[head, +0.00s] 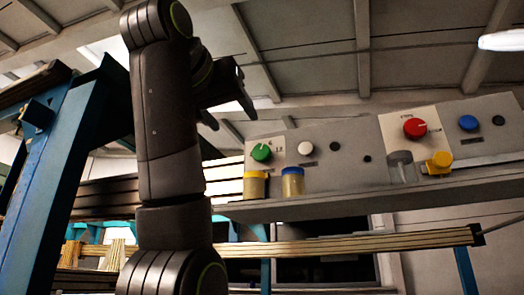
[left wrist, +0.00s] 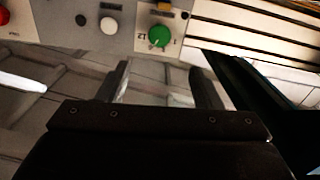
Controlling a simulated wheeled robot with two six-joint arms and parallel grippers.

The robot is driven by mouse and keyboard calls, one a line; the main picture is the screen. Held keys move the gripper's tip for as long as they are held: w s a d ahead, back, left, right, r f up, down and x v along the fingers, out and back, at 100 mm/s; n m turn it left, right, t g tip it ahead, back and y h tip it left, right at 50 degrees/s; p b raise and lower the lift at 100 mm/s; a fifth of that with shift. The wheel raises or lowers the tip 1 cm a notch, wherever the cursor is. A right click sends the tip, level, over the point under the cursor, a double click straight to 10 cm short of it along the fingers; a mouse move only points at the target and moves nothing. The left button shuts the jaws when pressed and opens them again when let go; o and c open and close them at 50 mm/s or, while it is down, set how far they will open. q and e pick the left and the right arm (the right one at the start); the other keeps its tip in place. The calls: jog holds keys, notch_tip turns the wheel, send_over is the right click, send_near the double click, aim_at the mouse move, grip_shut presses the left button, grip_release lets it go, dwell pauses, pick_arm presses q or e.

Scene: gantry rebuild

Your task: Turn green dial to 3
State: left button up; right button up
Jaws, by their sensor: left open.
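The green dial (head: 261,152) sits on a pale plate at the left end of the grey control panel (head: 330,150). It also shows in the left wrist view (left wrist: 158,36), where the panel appears upside down. A light pointer mark and small scale marks show on and around it, but I cannot tell the number it points at. My left gripper (head: 232,92) is raised above and left of the dial, apart from it. In the left wrist view its two fingers (left wrist: 162,78) are spread with nothing between them. My right gripper is not in view.
Yellow-lidded (head: 254,186) and blue-lidded (head: 292,182) jars stand below the dial. A blue post (head: 55,165) rises at left.

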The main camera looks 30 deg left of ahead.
aim_at(260, 151)
pick_arm(q)
jog(key=p+x, duration=0.6)
jog(key=x, duration=0.7)
jog(key=shift+w+r+p, duration=0.2)
jog(key=shift+w+p, duration=0.05)
jog(key=shift+p, duration=0.15)
jog(key=shift+w+a+p, duration=0.1)
jog(key=shift+w+p, duration=0.25)
jog(key=shift+w, duration=0.25)
jog(key=shift+w+a+f, duration=0.15)
jog(key=shift+w+f, duration=0.05)
jog(key=shift+w, duration=0.3)
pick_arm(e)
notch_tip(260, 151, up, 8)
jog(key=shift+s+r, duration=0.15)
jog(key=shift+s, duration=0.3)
pick_arm(q)
jog(key=shift+c, duration=0.2)
jog(key=shift+s+r, duration=0.1)
jog(key=shift+s, duration=0.05)
jog(key=c, duration=0.9)
